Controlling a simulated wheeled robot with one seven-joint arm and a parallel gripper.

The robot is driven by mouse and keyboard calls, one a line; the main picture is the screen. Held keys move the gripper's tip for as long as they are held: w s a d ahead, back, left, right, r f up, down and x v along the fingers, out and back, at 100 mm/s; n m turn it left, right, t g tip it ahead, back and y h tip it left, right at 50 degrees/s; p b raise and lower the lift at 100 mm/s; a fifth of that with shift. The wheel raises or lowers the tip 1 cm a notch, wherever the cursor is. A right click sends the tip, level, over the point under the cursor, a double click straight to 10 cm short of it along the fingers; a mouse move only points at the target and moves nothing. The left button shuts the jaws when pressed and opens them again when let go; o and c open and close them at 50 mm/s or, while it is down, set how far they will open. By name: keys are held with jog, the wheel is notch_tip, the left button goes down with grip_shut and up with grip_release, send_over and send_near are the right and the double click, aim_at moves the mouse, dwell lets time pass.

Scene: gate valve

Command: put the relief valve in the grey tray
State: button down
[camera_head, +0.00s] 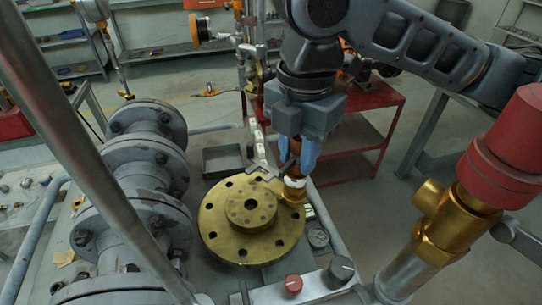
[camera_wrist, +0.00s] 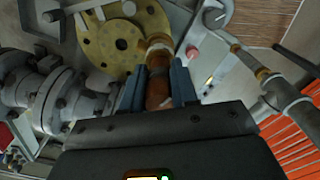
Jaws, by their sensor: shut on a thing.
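My gripper (camera_head: 296,160) points down, its blue fingers shut on a small brass and copper-brown fitting with a pale band, which looks like the relief valve (camera_head: 293,190). In the wrist view the valve (camera_wrist: 158,88) sits between the two fingers (camera_wrist: 157,80), its brass end pointing away from me. In the head view its lower end overlaps the right rim of the brass flange; I cannot tell whether they touch. The grey tray (camera_head: 222,168) is shallow and looks empty, behind the flange and to the left of my gripper.
Large grey flanged pipes (camera_head: 150,190) stand at left. A red-capped brass valve (camera_head: 450,215) rises at right. A red cart (camera_head: 365,130) stands behind.

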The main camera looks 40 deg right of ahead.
jog(key=shift+s+d+r, duration=0.3)
jog(key=shift+s+r, duration=0.2)
jog(key=shift+s, duration=0.15)
jog(key=shift+s+r, duration=0.2)
jog(key=shift+r, duration=0.15)
jog(key=shift+r+p, duration=1.9)
jog(key=shift+r, duration=0.1)
jog(key=shift+w+f, duration=0.1)
